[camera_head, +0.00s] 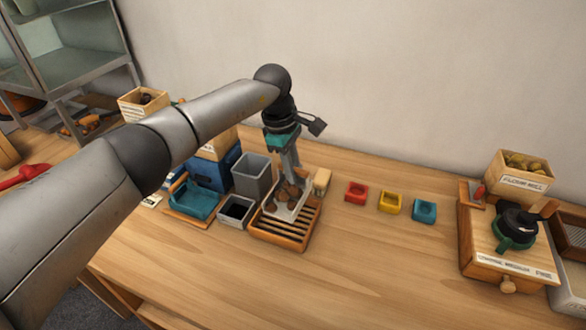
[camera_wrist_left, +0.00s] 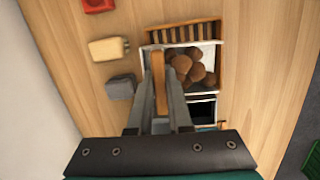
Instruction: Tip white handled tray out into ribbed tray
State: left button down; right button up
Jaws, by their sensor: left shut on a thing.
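The white handled tray (camera_head: 299,212) is over the back part of the ribbed tray (camera_head: 285,241), with several brown chestnuts (camera_head: 288,194) in it. My left gripper (camera_head: 291,172) comes down from above and behind. In the left wrist view my left gripper (camera_wrist_left: 162,92) is shut on the tray's wooden handle (camera_wrist_left: 160,84). There the white tray (camera_wrist_left: 207,50) shows its chestnuts (camera_wrist_left: 190,70) bunched inside, and the slats of the ribbed tray (camera_wrist_left: 185,33) show beyond its edge. I cannot tell the gap between the two trays. My right gripper is not in view.
A tall grey bin (camera_head: 252,177), a small dark-filled box (camera_head: 236,211) and a teal scoop-like tray (camera_head: 196,200) stand close on the left. Red (camera_head: 357,192), yellow (camera_head: 390,203) and blue (camera_head: 424,210) dishes lie right. The front middle of the table is clear.

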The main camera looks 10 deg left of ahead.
pick_arm(q)
jog(key=shift+w, duration=0.15)
jog(key=shift+r+p, duration=0.1)
jog(key=shift+p, duration=0.2)
jog(key=p, duration=0.2)
jog(key=s+t+p, duration=0.1)
jog(key=p, duration=0.1)
jog(key=shift+s+a+t, duration=0.2)
jog(key=shift+s+t, duration=0.05)
jog(key=shift+t, duration=0.05)
jog(key=p, duration=0.1)
jog(key=s+t+p, duration=0.1)
jog(key=p, duration=0.1)
jog(key=shift+s+a+r+t+h, duration=0.1)
jog(key=shift+a+r+t+h, duration=0.05)
jog(key=shift+t+h, duration=0.2)
jog(key=shift+s+a+r+t+h+p, duration=0.2)
jog(key=shift+s+t+p, duration=0.25)
jog(key=shift+p, duration=0.6)
jog(key=shift+s+a+m+t+h, duration=0.1)
jog(key=shift+s+m+t+h, duration=0.2)
jog(key=shift+s+t, duration=0.3)
jog(key=shift+s+a+t+b, duration=0.2)
jog(key=shift+s+t+b, duration=0.55)
jog(key=shift+s+t, duration=0.15)
jog(key=shift+s+a+r+t+h+b, duration=0.15)
jog(key=shift+s+t+h+b, duration=0.1)
jog(key=shift+t+b, duration=0.2)
jog(key=shift+s+r, duration=0.1)
jog(key=shift+r, duration=0.1)
